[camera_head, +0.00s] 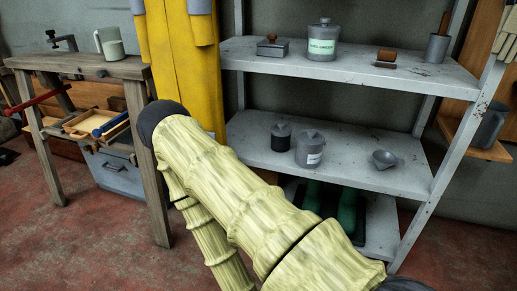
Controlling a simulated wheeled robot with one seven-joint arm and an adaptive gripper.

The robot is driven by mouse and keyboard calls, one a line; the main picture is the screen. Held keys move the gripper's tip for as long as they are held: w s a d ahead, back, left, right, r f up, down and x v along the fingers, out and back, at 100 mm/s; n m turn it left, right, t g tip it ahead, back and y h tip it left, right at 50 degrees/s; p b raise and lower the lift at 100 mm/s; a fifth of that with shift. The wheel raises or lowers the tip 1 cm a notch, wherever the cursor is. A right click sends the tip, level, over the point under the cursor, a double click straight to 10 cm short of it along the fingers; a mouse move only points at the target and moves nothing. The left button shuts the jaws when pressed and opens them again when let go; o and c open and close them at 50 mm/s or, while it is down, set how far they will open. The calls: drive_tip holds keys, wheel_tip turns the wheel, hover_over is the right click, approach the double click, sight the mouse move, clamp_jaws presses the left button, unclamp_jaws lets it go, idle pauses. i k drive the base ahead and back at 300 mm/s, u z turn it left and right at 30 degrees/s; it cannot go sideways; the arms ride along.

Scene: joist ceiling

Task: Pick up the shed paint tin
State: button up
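A grey lidded tin (323,48) with a pale label and green lettering stands upright on the top shelf of the metal rack; it looks like the paint tin, but the lettering is too small to read surely. A second grey lidded tin (309,149) with a small white label stands on the middle shelf, beside a smaller dark tin (281,137). My arm crosses the foreground in front of the rack, and its gripper does not show.
The top shelf (420,73) also holds a small box (272,46), a wood-topped item (386,56) and a grey pot (437,48). A funnel (385,160) sits on the middle shelf. A wooden workbench (75,64) stands left, and yellow overalls (182,50) hang beside the rack.

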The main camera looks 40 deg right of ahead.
sight(309, 158)
drive_tip(key=u, duration=0.75)
drive_tip(key=k, duration=0.55)
drive_tip(key=z, duration=2.25)
